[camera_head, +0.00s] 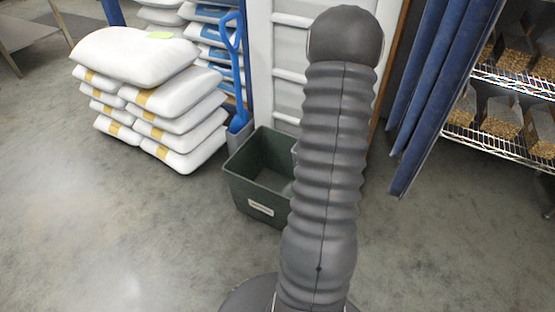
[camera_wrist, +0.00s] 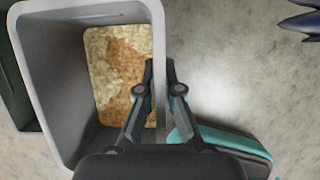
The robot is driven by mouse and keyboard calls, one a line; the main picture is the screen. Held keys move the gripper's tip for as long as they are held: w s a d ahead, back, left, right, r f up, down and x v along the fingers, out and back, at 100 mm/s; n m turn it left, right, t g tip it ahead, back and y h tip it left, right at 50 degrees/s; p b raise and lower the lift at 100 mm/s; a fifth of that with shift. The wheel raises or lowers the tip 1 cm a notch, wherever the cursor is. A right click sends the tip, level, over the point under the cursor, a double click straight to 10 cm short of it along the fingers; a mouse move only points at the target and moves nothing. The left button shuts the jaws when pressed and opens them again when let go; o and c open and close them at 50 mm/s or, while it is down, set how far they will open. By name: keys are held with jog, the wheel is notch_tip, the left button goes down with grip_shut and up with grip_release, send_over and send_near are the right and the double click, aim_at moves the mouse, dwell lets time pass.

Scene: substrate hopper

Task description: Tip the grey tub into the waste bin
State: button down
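The grey tub (camera_wrist: 60,85) fills the left of the wrist view, seen from above, with brown and pale chips (camera_wrist: 120,70) on its floor. My gripper (camera_wrist: 159,68) has one finger on each side of the tub's right wall, closed on it near the rim. A dark green bin (camera_head: 257,190) with a white label stands on the floor in the head view; its edge seems to show at the far left of the wrist view (camera_wrist: 15,100). A grey sliver, likely the tub, shows at the bin's right side, mostly hidden by my arm. My gripper is hidden in the head view.
White sacks (camera_head: 150,100) are stacked left of the bin, with a blue shovel (camera_head: 235,75) beside them. A pale panel (camera_head: 285,60) stands behind. Blue hanging strips (camera_head: 430,90) and a wire shelf (camera_head: 500,85) are at right. The front floor is clear.

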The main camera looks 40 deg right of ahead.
jog(key=shift+d+r+g+h+b, duration=0.1)
jog(key=shift+r+g+h+b, duration=0.4)
jog(key=shift+g+b, duration=0.55)
jog(key=shift+r+n+g+h+b, duration=0.35)
jog(key=shift+r+g+b, duration=0.4)
jog(key=shift+b, duration=0.3)
jog(key=g+b, duration=0.1)
jog(key=g+h+b, duration=0.1)
jog(key=shift+w+r+n+b, duration=0.2)
jog(key=shift+r+n+b, duration=0.1)
jog(key=shift+n+b, duration=0.1)
jog(key=w+f+n+g+h+p, duration=0.1)
jog(key=w+g, duration=0.1)
jog(key=g, duration=0.1)
jog(key=w+a+f+n+g+h+p, duration=0.1)
jog(key=w+g+h, duration=0.1)
jog(key=g, duration=0.1)
jog(key=w+a+f+n+g+h+p, duration=0.1)
jog(key=w+g+h, duration=0.1)
jog(key=shift+a+f+g, duration=0.25)
jog(key=shift+f+g, duration=0.15)
jog(key=shift+w+a+g+h, duration=0.15)
jog(key=shift+w+g+h, duration=0.15)
jog(key=shift+w+h, duration=0.1)
jog(key=shift+w+a+r+n+g+h, duration=0.15)
jog(key=shift+w+a+n+g+h, duration=0.05)
jog(key=shift+w+n+g+h, duration=0.25)
jog(key=shift+w+a+r+n+g+h, duration=0.1)
jog(key=shift+w+a+n+g+h, duration=0.1)
jog(key=shift+w+g+h, duration=0.25)
